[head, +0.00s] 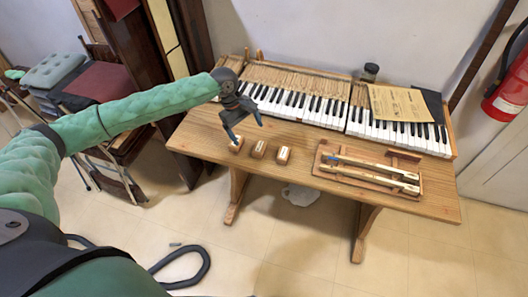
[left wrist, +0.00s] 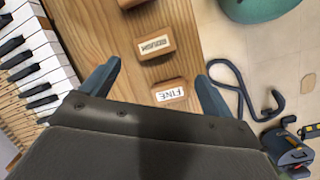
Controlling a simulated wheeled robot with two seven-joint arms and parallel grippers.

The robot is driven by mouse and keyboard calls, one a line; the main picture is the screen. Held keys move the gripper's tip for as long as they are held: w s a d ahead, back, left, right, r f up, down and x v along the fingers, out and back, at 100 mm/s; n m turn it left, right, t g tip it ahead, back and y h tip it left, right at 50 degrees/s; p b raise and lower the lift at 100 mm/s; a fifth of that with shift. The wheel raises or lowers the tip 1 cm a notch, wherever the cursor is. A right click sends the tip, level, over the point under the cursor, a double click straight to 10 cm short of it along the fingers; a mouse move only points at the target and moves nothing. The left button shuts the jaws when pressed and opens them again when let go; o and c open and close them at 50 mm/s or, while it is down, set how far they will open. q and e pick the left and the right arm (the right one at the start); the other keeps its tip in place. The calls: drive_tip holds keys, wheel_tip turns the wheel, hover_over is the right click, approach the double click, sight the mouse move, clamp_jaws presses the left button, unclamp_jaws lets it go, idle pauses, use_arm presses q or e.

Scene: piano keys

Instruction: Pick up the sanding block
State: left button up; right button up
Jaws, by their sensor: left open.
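Three small wooden sanding blocks with pale labels stand in a row near the table's front left: a left block (head: 236,145), a middle block (head: 258,149) and a right block (head: 283,155). My left gripper (head: 246,131) is open and empty, pointing down over the left block. In the left wrist view, a block labelled FINE (left wrist: 170,95) lies between the spread fingers of the left gripper (left wrist: 158,72), apparently below them. A second block (left wrist: 154,44) has a label that seems to read MEDIUM. A third block (left wrist: 130,3) is cut off at the top. My right gripper is out of view.
The wooden table (head: 320,205) carries a piano keyboard (head: 300,107) along its back. A wooden rack with long key pieces (head: 370,172) lies at the right. The table front between blocks and rack is clear.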

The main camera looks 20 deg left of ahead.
sight(259, 146)
use_arm(q)
drive_tip(key=n, duration=0.2)
drive_tip(key=d+f+n, duration=0.1)
drive_tip(key=n, duration=0.1)
drive_tip(key=d+f+n, duration=0.1)
drive_tip(key=n, duration=0.1)
drive_tip(key=shift+h+p, duration=0.4)
drive_tip(key=x, duration=0.1)
drive_tip(key=p+x, duration=0.2)
drive_tip(key=x, duration=0.1)
drive_tip(key=shift+w+f, duration=0.15)
drive_tip(key=shift+w, duration=0.15)
drive_tip(key=shift+d+f, duration=0.1)
drive_tip(key=shift+f, duration=0.4)
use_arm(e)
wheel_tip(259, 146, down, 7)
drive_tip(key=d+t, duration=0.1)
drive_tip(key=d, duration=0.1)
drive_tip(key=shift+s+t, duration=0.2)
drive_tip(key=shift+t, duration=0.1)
use_arm(q)
drive_tip(key=shift+c, duration=0.5)
drive_tip(key=c, duration=1)
